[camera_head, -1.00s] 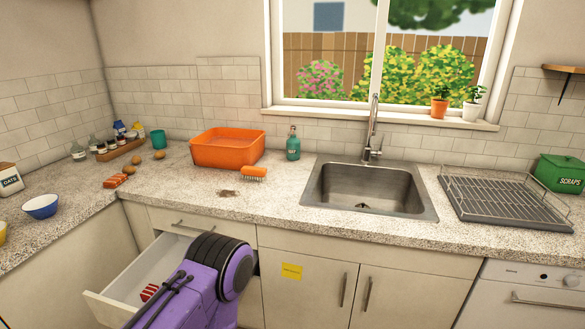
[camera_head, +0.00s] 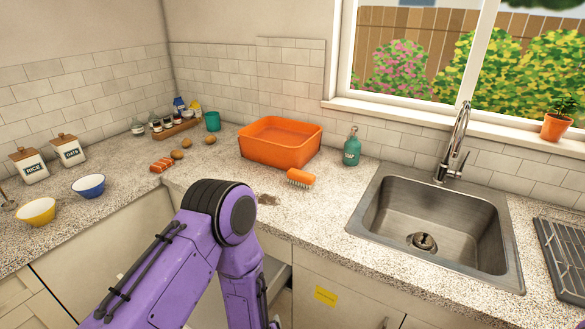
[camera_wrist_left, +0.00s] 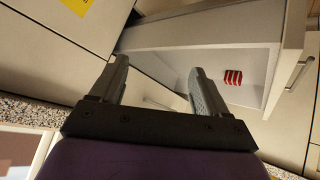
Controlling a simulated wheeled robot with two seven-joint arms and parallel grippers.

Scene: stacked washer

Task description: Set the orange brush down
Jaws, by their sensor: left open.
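The orange brush (camera_head: 301,178) lies on the granite counter in the head view, bristles down, just in front of the orange basin (camera_head: 280,142). No gripper touches it. My left arm comes in from the left and bends down in front of the counter, with its gripper out of sight in the head view. In the left wrist view the left gripper (camera_wrist_left: 157,70) is open with nothing between its fingers. It points toward the open drawer (camera_wrist_left: 190,40), which holds a red striped item (camera_wrist_left: 233,77). My right gripper is not in view.
A dark brown patch (camera_head: 268,199) lies on the counter beside the brush. A teal bottle (camera_head: 352,147) stands right of the basin, before the sink (camera_head: 435,225). Counter between brush and sink is clear.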

